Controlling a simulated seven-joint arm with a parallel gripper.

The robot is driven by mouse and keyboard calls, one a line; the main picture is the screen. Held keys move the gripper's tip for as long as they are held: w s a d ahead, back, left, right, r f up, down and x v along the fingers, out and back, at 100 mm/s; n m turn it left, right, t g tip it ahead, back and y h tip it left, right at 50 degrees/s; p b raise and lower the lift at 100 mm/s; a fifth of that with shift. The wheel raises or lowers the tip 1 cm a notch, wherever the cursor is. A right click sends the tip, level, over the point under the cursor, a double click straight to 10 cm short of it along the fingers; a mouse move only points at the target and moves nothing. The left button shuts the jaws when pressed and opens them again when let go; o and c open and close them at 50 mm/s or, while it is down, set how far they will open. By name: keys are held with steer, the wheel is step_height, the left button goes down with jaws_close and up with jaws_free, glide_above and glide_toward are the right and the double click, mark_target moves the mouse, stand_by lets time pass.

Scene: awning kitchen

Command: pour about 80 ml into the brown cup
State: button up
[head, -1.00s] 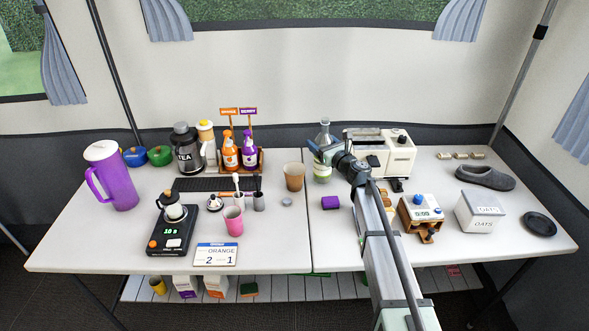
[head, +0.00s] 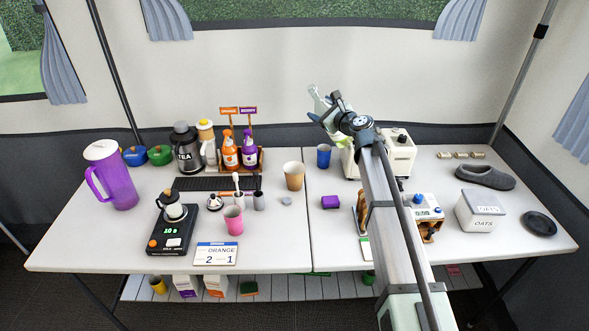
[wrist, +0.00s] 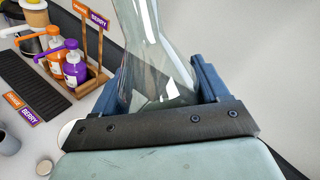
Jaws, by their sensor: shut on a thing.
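The brown cup (head: 294,176) stands upright on the table, left of my arm. My gripper (head: 322,110) is raised above the back of the table, to the right of and higher than the cup. It is shut on a clear glass carafe (head: 317,96), which is off the table. In the wrist view the carafe (wrist: 148,50) sits between my two blue fingers (wrist: 160,85). My wrist hides part of the carafe in the head view, so its liquid level and exact tilt cannot be told.
A toaster (head: 400,155) is behind my arm. A pump-bottle rack (head: 262,160), a pink cup (head: 233,220) and a scale (head: 172,232) are to the left.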

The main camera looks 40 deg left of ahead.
steer(key=shift+s+r+n, duration=0.1)
steer(key=shift+r+n, duration=0.2)
steer(key=shift+n, duration=0.2)
steer(key=f+n, duration=0.1)
steer(key=w+f+n+h, duration=0.1)
steer(key=shift+w+d+f+n+t, duration=0.1)
steer(key=shift+d+f+n+t, duration=0.2)
steer(key=shift+d+t, duration=0.1)
steer(key=f+n, duration=0.2)
steer(key=w+f+n+h, duration=0.1)
steer(key=f, duration=0.1)
steer(key=shift+d+t, duration=0.25)
steer(key=shift+t, duration=0.15)
steer(key=shift+s+a+f+n, duration=0.2)
steer(key=shift+s+f+n, duration=0.15)
steer(key=shift+f+n, duration=0.3)
steer(key=shift+f+n+t+h, duration=0.3)
steer(key=shift+f+n+t, duration=0.25)
steer(key=shift+f, duration=0.85)
steer(key=shift+f, duration=0.1)
